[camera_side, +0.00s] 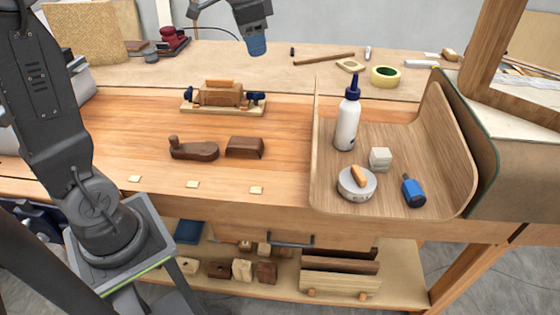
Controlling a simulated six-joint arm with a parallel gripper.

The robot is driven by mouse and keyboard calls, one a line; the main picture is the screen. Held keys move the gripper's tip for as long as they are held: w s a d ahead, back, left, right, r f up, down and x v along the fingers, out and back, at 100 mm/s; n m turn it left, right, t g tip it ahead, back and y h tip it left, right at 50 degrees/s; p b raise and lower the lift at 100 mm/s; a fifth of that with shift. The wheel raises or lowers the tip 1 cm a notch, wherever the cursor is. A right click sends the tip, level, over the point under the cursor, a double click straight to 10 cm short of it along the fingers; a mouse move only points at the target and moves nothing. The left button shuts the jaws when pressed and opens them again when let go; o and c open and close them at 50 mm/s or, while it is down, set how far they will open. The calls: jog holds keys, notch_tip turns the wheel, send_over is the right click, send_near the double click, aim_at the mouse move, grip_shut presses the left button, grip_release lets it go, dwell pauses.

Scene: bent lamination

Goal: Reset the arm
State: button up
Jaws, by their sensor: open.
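My gripper (257,45) hangs at the top of the side view, a dark grey body with a blue lower end. It is open, with nothing visible held in it. It is high above the back of the wooden workbench (120,130), apart from everything on it. Below it, a wooden clamping form (222,97) with dark blue knobs at both ends sits on the bench. A dark wooden hand plane (195,150) and a brown wooden block (245,147) lie in front of the form. The top of my arm is cut off by the frame.
A curved wooden tray (440,150) on the right holds a white bottle (348,120), a pale block stack (380,159), a round tin (356,190) and a blue bottle (413,192). Yellow-green tape (385,77) lies behind. Small pale pieces (192,184) line the front edge.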

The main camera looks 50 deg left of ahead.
jog(key=s+d+f+n+t, duration=0.1)
jog(key=s+d+f+n, duration=0.1)
jog(key=s+d, duration=0.3)
jog(key=s+d+f+n+t, duration=0.2)
jog(key=s+d+f, duration=0.2)
jog(key=s, duration=1)
jog(key=shift+s+d+f+n+h, duration=0.3)
jog(key=shift+d+h, duration=0.1)
jog(key=shift+d, duration=0.65)
jog(key=shift+o, duration=0.2)
